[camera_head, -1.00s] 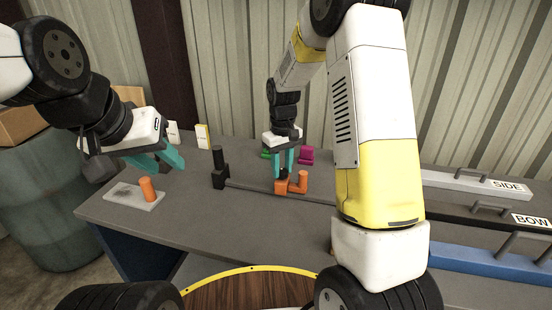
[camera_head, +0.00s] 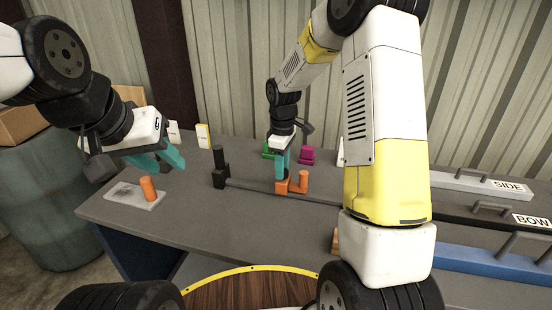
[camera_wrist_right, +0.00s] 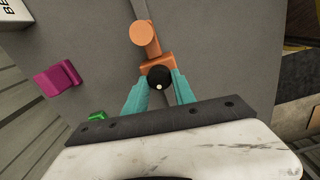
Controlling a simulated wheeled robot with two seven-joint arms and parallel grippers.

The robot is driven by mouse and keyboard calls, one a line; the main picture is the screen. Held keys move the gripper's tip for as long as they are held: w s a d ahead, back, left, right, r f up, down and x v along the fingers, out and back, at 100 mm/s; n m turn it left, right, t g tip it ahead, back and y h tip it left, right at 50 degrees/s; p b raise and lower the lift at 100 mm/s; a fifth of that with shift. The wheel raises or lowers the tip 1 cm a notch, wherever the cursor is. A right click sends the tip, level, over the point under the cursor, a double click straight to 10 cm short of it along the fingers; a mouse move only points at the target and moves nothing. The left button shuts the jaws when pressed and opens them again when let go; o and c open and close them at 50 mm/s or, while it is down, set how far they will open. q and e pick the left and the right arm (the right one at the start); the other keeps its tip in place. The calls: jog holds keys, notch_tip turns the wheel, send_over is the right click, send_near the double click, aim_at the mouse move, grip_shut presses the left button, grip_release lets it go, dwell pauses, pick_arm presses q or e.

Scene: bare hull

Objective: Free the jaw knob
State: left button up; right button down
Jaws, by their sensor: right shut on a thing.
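The orange sliding jaw (camera_head: 282,188) sits on a long grey bar on the bench, with an upright orange peg at its right; it also shows in the right wrist view (camera_wrist_right: 153,63). The black round jaw knob (camera_wrist_right: 159,77) with a white dot lies between the teal fingers of my right gripper (camera_head: 282,170), which is shut on it from above. The fingers hide the knob in the head view. A dark fixed jaw (camera_head: 220,172) stands at the bar's left end. My left gripper (camera_head: 167,161) is open and empty above the bench's left side.
An orange cylinder (camera_head: 148,188) stands on a light plate (camera_head: 122,194) below my left gripper. Magenta (camera_head: 307,156) and green (camera_head: 267,151) blocks stand behind the jaw. Trays with handles, labelled SIDE (camera_head: 470,184) and BOW (camera_head: 515,216), line the right. The front bench is mostly clear.

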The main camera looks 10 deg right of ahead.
dwell(0.4)
jog(key=c, duration=1)
grip_release()
jog(key=shift+c, duration=0.2)
jog(key=shift+r, duration=0.1)
notch_tip(320, 180, up, 8)
jog(key=shift+f, duration=0.2)
